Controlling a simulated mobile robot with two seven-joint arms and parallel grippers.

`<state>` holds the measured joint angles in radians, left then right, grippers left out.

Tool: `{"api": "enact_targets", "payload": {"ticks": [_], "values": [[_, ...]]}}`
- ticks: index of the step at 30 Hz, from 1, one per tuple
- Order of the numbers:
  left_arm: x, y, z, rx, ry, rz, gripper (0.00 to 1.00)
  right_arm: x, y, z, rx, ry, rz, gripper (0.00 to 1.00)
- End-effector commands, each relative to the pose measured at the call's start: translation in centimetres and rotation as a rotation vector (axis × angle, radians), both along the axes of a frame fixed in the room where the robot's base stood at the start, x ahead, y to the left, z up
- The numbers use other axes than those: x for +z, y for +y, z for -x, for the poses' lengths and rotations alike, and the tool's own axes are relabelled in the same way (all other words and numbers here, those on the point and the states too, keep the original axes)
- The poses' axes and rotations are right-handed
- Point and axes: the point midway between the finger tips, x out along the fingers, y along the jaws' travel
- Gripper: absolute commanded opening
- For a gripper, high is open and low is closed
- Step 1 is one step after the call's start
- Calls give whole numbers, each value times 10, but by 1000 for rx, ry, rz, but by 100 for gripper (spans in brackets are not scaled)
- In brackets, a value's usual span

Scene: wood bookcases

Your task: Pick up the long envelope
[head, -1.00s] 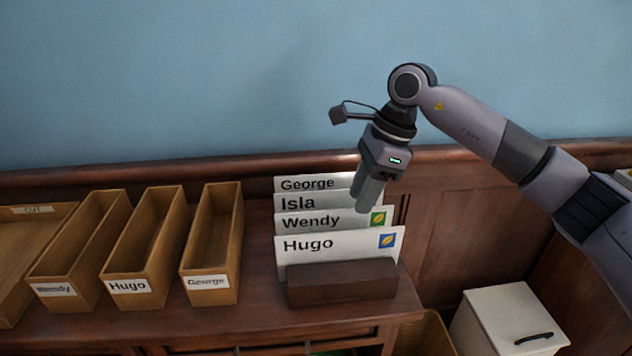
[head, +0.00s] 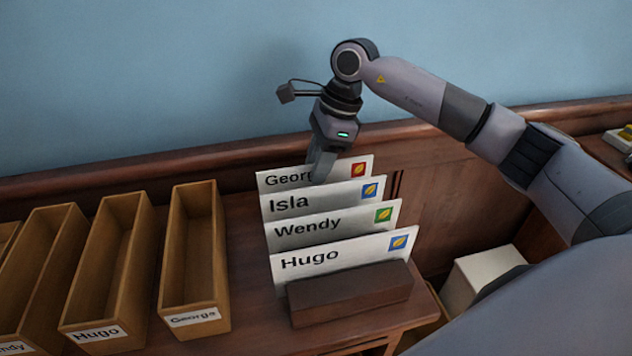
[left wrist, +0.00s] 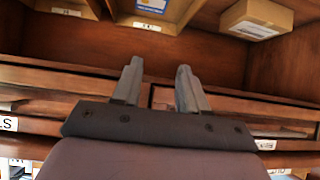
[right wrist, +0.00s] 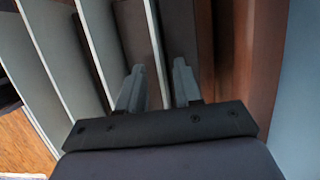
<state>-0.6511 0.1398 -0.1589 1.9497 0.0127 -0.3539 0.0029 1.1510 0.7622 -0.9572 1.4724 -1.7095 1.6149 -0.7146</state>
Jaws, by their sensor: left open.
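Several white envelopes stand in a row in a dark wooden rack (head: 350,300), labelled George (head: 272,181), Isla (head: 335,200), Wendy (head: 352,224) and Hugo (head: 350,255) from back to front. George has a red stamp, Isla and Hugo blue, Wendy green. I cannot tell which is the long one. My right gripper (head: 322,172) points down at the George envelope and hides part of its name. In the right wrist view its fingers (right wrist: 158,88) are apart, with an envelope edge between them. My left gripper (left wrist: 158,82) is open and empty, facing wooden shelving.
Open wooden boxes stand left of the rack, labelled Hugo (head: 98,335) and George (head: 194,317), with another at the left edge. A panelled wall ledge (head: 150,163) runs close behind. In the left wrist view, a cardboard box (left wrist: 256,18) is on a shelf.

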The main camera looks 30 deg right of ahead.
Motion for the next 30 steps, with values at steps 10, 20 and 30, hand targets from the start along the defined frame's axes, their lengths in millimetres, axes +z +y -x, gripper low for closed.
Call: {"api": "enact_targets", "payload": {"ticks": [10,20,30], "values": [[3,0,0,0,1,0,43,-26,7,-2,1,0,0,34],[3,0,0,0,0,0,43,-25,7,-2,0,0,0,0],[3,0,0,0,0,0,43,-24,7,-2,0,-1,0,0]]}}
